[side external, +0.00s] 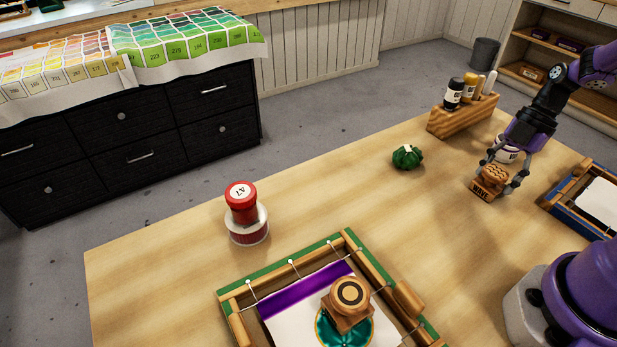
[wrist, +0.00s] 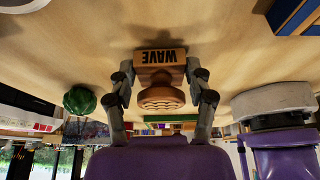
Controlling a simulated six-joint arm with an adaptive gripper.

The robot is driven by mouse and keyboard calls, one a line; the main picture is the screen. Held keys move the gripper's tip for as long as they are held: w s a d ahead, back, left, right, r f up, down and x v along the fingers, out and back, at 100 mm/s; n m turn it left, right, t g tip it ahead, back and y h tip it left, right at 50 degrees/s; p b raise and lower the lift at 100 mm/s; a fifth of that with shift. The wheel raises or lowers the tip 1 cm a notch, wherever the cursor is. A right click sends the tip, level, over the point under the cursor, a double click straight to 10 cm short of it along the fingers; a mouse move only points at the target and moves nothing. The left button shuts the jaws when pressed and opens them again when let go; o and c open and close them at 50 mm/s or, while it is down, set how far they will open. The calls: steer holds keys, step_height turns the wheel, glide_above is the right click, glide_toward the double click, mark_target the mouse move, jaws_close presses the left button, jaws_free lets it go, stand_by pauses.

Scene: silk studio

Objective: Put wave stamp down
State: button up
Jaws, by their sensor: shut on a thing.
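The wave stamp (side external: 487,190) is a wooden block marked WAVE with a ridged round knob. It is at the right of the table in the side view and upper middle in the wrist view (wrist: 161,57). My gripper (side external: 502,182) is shut on the stamp, one finger on each side, also seen in the wrist view (wrist: 160,80). The stamp is upright, at or just above the bare tabletop (side external: 330,200); I cannot tell whether it touches. Its underside is hidden.
A green pincushion (side external: 407,158) lies left of the stamp. A wooden caddy with bottles (side external: 462,118) stands behind. A blue frame (side external: 557,203) is at right. At front, a green-edged frame (side external: 228,297) holds cloth and another stamp (side external: 348,300). A red-topped stack (side external: 242,203) stands left.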

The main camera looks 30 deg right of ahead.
steer(key=shift+f, duration=0.15)
steer(key=o, duration=1.1)
steer(key=shift+o, duration=0.2)
steer(key=v, duration=0.7)
steer(key=s+a+r+m+t+h, duration=0.1)
steer(key=a+r+m+t+h, duration=0.1)
steer(key=a+r+m, duration=0.3)
steer(key=a+r+m+t+h, duration=0.2)
steer(key=a+r+m, duration=0.3)
steer(key=a+m, duration=0.8)
steer(key=shift+s+a+r+t+h, duration=0.2)
steer(key=shift+s+a+t+h, duration=0.2)
steer(key=shift+t, duration=0.4)
